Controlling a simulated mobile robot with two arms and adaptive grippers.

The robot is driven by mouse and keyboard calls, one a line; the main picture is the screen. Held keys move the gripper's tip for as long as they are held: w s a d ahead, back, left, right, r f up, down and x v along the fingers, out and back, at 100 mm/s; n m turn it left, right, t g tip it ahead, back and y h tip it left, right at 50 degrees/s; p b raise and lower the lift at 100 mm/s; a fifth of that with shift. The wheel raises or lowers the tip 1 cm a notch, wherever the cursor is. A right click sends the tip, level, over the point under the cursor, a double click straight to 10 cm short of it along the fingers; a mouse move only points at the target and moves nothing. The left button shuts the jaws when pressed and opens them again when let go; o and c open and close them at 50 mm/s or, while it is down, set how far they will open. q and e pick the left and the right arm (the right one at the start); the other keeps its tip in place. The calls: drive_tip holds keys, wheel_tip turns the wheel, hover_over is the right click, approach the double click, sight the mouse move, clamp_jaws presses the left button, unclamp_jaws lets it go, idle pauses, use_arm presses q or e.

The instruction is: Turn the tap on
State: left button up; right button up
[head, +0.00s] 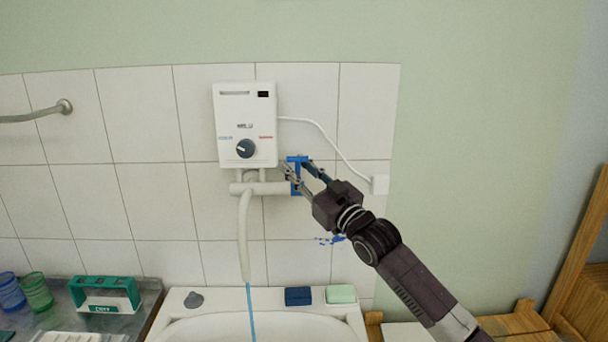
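The tap is a white pipe fitting (262,188) under a white wall water heater (245,125), with a blue handle (297,178) at its right end. A white spout (244,235) hangs down from it. A thin blue stream of water (251,312) runs from the spout's lower end into the basin. My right gripper (299,169) reaches in from the lower right, its fingers apart on either side of the blue handle. Whether they press on it I cannot tell. My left gripper is not in view.
The white basin (180,325) is below, with a dark blue block (298,296), a pale green soap (341,294) and a grey lump (193,299) on its rim. Blue and green cups (37,292) and a teal holder (105,283) stand at left. A cable runs to a wall socket (380,184).

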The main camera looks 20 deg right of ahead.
drive_tip(key=v, duration=1.2)
